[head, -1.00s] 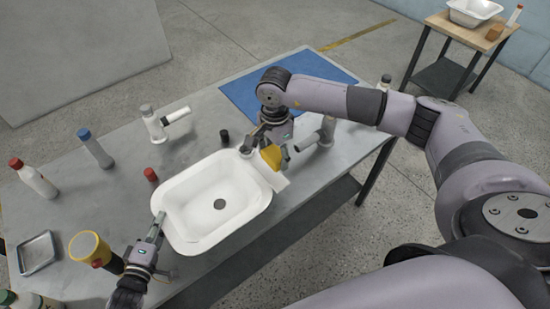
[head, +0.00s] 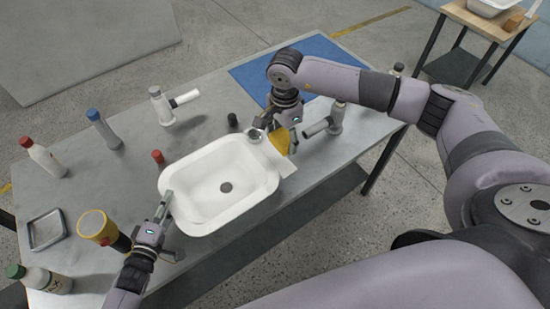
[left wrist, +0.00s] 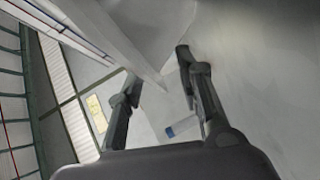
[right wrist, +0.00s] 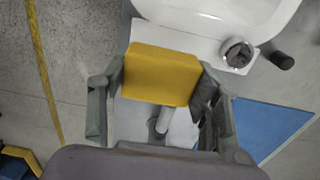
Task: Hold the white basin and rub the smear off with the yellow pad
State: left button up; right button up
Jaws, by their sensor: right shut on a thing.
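The white basin (head: 200,178) lies on the grey table, with a dark drain hole in its floor. I cannot make out a smear on it. My right gripper (head: 281,128) is shut on the yellow pad (head: 281,141), at the basin's right end by a flat white ledge with a round fitting. The pad (right wrist: 162,75) is between the fingers in the right wrist view, close to the basin (right wrist: 215,10). My left gripper (head: 165,208) is at the basin's left rim. In the left wrist view its fingers (left wrist: 157,68) are apart, with the pale basin edge (left wrist: 125,40) reaching between them.
A blue mat (head: 335,55) lies at the far right end.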

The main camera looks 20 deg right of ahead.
pick_arm(q)
jog(key=shift+r, duration=0.1)
jog(key=v, duration=1.2)
